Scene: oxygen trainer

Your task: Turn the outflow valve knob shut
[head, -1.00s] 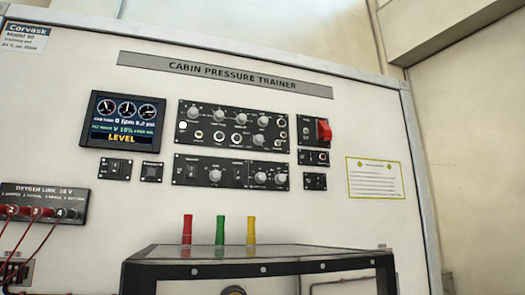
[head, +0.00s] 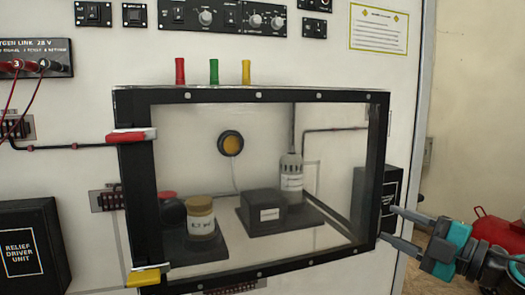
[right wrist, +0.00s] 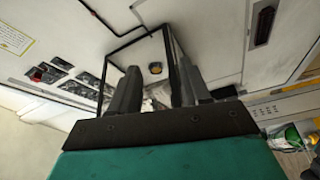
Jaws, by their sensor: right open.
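No label naming the outflow valve is readable, so I cannot tell which knob is the outflow valve knob. Grey knobs (head: 205,17) sit on a black control panel (head: 230,19) at the top of the head view. A round amber disc with a dark rim (head: 230,144) shows behind the clear front of the black-framed chamber (head: 250,95). My right gripper (head: 391,224) is open and empty at the chamber's lower right edge. My left gripper is out of view.
Red, green and yellow pegs (head: 214,71) stand above the chamber. Inside are a jar (head: 201,217), a black box (head: 263,212) and a grey cylinder (head: 291,178). A relief driver unit (head: 33,246) stands at left, and a dark box (head: 367,195) behind the chamber's right side.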

